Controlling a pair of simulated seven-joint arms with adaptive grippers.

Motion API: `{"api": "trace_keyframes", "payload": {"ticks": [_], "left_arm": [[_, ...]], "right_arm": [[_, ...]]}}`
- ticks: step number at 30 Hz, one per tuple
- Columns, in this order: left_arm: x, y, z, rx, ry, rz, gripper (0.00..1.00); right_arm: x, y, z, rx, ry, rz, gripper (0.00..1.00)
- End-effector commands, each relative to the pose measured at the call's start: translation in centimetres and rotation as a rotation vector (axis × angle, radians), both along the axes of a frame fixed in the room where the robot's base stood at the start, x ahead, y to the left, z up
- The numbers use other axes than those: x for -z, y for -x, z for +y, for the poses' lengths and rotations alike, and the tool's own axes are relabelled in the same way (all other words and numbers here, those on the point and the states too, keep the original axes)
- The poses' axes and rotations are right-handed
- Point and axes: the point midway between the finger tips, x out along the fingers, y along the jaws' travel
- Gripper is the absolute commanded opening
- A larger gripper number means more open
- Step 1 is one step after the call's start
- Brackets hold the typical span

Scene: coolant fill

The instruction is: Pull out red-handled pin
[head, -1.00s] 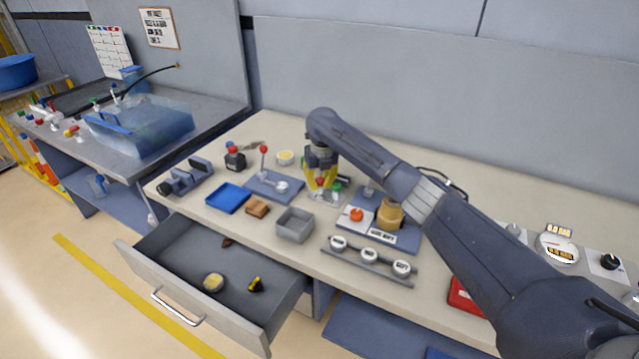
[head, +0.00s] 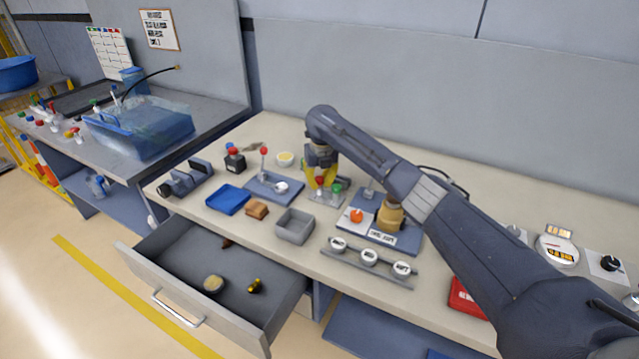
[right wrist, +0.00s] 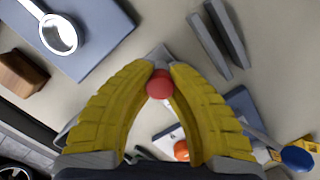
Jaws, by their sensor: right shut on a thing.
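The red-handled pin (head: 320,181) stands at a small pale fixture (head: 327,199) in the middle of the bench, with a green knob (head: 336,188) beside it. My right gripper (head: 321,184) reaches down over it from above. In the right wrist view, the yellow fingertips of this gripper (right wrist: 160,72) are closed together at the round red handle (right wrist: 160,85). The pin's shaft below the handle is hidden, so I cannot tell how deep it sits. My left gripper is not in view.
A grey bin (head: 294,226), a blue tray (head: 228,199) and a wooden block (head: 257,210) stand in front. A blue plate with a red-knobbed lever (head: 264,151) is to the left. A panel with an orange knob (head: 356,215) is close on the right. The drawer (head: 190,290) hangs open.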

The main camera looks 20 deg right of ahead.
Motion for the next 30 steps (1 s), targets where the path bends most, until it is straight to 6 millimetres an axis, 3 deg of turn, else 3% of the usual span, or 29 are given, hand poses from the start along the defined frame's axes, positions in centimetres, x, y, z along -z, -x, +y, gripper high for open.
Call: {"api": "trace_keyframes", "payload": {"ticks": [30], "left_arm": [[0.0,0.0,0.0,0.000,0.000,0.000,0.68]], "right_arm": [[-4.3,0.0,0.0,-0.001,0.000,0.000,0.00]]}}
